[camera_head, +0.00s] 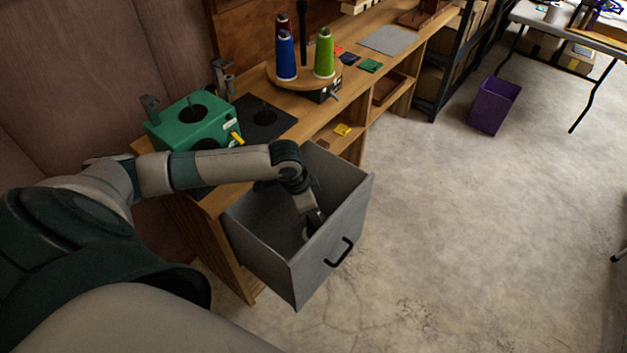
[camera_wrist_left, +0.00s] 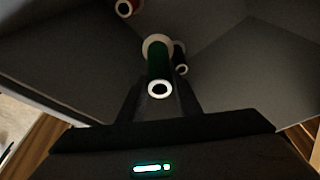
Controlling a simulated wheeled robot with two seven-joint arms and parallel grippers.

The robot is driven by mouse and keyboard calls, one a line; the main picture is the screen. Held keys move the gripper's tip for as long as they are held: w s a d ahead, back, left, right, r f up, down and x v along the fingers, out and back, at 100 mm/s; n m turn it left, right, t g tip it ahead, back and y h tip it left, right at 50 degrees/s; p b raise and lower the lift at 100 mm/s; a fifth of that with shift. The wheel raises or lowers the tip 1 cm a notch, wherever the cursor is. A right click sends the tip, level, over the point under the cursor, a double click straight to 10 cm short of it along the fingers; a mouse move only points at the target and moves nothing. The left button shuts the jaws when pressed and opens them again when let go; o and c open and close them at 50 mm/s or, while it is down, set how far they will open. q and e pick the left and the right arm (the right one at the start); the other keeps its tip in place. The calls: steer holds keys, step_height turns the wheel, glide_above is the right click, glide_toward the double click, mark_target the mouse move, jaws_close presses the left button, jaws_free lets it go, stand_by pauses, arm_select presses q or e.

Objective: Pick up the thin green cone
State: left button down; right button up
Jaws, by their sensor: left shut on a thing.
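My left gripper (camera_head: 312,222) reaches down into the open grey drawer (camera_head: 345,205). In the left wrist view its fingers (camera_wrist_left: 160,95) are shut on a dark green thin cone (camera_wrist_left: 157,62). The cone has a pale wide end and a pale ring at its near end. The head view does not show this cone clearly, as the gripper and drawer hide it. My right gripper is in neither view.
In the drawer, a dark blue cone (camera_wrist_left: 180,58) lies close beside the green one, and a red cone (camera_wrist_left: 125,7) lies farther off. Drawer walls surround the gripper. On the bench stand a green machine (camera_head: 180,125) and larger blue (camera_head: 286,58) and green (camera_head: 324,55) cones.

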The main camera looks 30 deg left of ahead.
arm_select(q)
steer(key=shift+r, duration=0.95)
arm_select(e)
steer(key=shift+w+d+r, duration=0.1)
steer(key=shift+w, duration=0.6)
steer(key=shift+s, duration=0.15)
